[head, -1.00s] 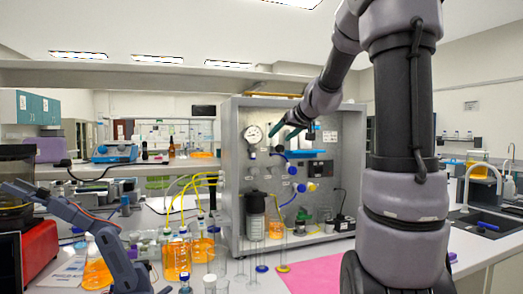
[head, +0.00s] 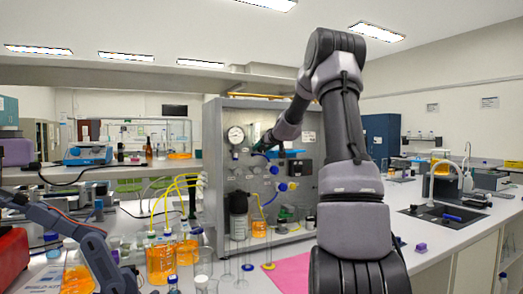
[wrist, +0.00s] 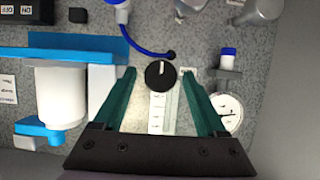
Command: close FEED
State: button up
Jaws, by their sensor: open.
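My gripper (head: 264,147) is at the upper part of the grey rig panel (head: 216,165), right of the round gauge (head: 236,135); my arm hides much of it in the head view. In the wrist view my gripper (wrist: 163,85) is open, its green fingers on either side of a round black knob (wrist: 160,75) with a white mark. Nothing is clamped. A white scale strip (wrist: 157,115) lies beside the knob, between the fingers. I cannot read a FEED label, so I cannot tell which control is FEED.
The gauge also shows beside one finger in the wrist view (wrist: 228,110). A white cylinder with blue fittings (wrist: 62,95) is beside the other finger. Blue valve handles (head: 283,187) sit lower on the panel. Bottles of orange liquid (head: 160,258) and glassware stand at the front left.

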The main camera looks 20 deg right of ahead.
jog(key=shift+w+f, duration=0.3)
jog(key=shift+w, duration=0.35)
grip_shut()
